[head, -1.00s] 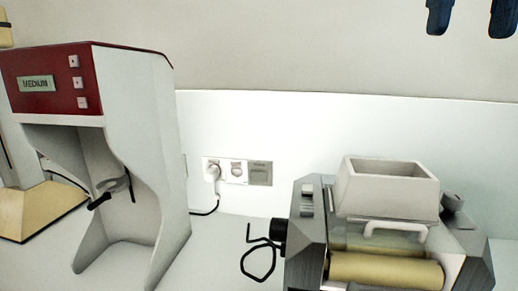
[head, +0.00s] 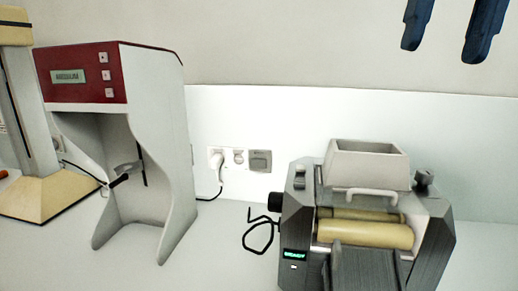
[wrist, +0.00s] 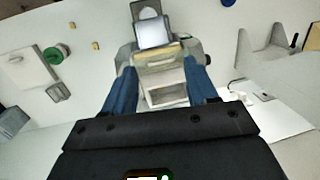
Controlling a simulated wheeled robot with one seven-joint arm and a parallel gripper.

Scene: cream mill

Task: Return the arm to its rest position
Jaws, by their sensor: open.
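My gripper (head: 441,51) shows at the upper right of the head view as two dark blue fingers pointing down. They are apart, with nothing between them, high above and to the right of the roller mill's hopper. In the wrist view my gripper (wrist: 160,75) also has its blue fingers spread, with the roller mill (wrist: 160,92) seen below between them. The rest of the arm is out of the head view.
The grey roller mill (head: 296,215), with white hopper and cream rollers, stands at right. A red and white machine (head: 155,90) stands left, beside a beige stand (head: 30,200). Sockets (head: 238,158) are on the wall. A green round item (wrist: 55,54) lies left in the wrist view.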

